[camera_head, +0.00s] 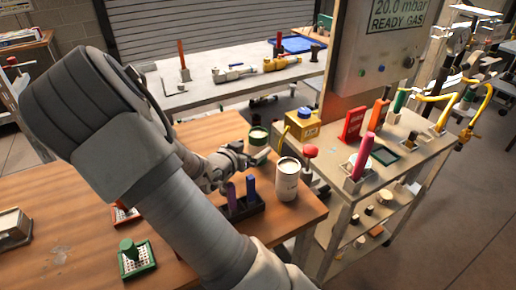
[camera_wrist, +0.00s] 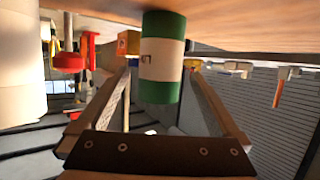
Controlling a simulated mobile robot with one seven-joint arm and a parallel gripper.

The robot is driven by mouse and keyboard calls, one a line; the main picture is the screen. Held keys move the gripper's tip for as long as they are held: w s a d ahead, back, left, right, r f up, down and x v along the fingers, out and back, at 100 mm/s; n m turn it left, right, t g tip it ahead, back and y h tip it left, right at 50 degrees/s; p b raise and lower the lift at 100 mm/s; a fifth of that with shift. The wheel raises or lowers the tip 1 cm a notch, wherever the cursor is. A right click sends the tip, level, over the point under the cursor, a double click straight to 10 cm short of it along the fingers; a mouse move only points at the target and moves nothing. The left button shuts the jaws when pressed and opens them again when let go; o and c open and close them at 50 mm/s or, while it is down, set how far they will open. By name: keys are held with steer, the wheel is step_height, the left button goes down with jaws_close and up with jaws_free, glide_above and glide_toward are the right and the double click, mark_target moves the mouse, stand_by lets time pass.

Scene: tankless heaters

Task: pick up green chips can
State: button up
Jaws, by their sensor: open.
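The green chips can (camera_head: 259,137), green with a pale band, stands near the far right part of the wooden table (camera_head: 75,192). In the wrist view the can (camera_wrist: 162,25) appears upside down, ahead of my gripper and between the lines of its two fingers. My gripper (camera_wrist: 161,72) is open, with a finger on either side of the can in the picture. I cannot tell whether the fingertips have reached around it; no contact is clear. In the head view my gripper (camera_head: 240,156) is beside the can, partly hidden by my arm.
A white canister (camera_head: 287,180) stands close to the right of my gripper. A dark holder (camera_head: 240,208) with purple and blue items is nearer. A yellow box (camera_head: 302,124) and a red knob (camera_head: 310,150) are to the right.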

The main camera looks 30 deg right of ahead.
steer(key=b+x, duration=0.1)
steer(key=x, duration=0.3)
steer(key=shift+w+d+f, duration=0.2)
steer(key=shift+d, duration=0.1)
steer(key=shift+r, duration=0.1)
jaws_close()
